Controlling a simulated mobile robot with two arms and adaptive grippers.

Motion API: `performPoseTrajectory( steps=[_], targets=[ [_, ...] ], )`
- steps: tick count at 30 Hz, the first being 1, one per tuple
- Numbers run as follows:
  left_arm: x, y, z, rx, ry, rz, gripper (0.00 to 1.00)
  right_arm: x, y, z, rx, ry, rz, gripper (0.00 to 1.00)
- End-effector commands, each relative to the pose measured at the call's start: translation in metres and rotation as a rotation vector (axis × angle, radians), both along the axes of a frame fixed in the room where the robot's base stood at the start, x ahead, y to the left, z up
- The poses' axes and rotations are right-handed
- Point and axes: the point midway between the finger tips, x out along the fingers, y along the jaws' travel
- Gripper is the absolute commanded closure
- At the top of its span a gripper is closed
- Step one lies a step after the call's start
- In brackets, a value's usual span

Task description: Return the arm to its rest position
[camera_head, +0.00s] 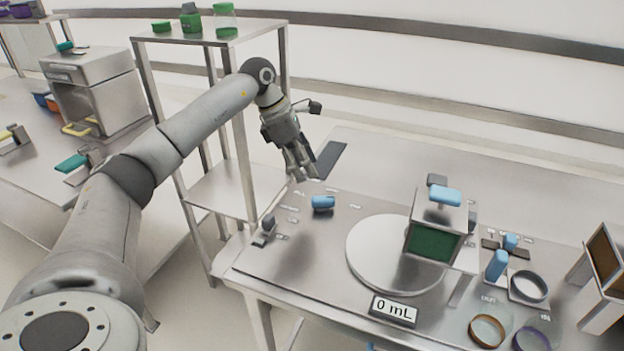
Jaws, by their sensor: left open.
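My left arm (195,130) comes in from the lower left and reaches up and over to the right, with the elbow bent. My left gripper (302,172) hangs from it, pointing down. It is open, with nothing between its fingers. It appears above the back left part of the metal table, near a dark strip (331,158). My right arm and gripper are not in view.
The metal table (300,255) holds a blue-handled knob (323,203), a round plate (375,252), a box with a green front (435,242), a "0 mL" display (394,310) and several rings. A metal shelf (225,38) stands behind my arm. An oven-like box (95,85) is left.

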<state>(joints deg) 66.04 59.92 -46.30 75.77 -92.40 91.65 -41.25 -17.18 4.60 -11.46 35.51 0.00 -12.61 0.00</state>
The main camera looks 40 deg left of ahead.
Motion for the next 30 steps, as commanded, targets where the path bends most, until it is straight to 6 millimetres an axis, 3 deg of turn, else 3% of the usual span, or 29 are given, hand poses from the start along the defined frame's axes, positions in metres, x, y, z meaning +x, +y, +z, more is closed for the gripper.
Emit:
performPoseTrajectory(
  steps=[6, 23, 26, 30],
  targets=[
    [-0.004, 0.005, 0.015, 0.000, 0.000, 0.000, 0.57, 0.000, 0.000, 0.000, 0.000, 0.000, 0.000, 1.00],
    [-0.004, 0.005, 0.016, 0.000, 0.000, 0.000, 0.57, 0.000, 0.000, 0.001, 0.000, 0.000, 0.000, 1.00],
    [-0.004, 0.005, 0.027, 0.000, 0.000, 0.000, 0.57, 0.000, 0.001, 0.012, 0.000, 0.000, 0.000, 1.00],
    [-0.004, 0.005, 0.055, 0.000, 0.000, -0.001, 0.57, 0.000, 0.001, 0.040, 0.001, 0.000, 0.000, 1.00]
  ],
)
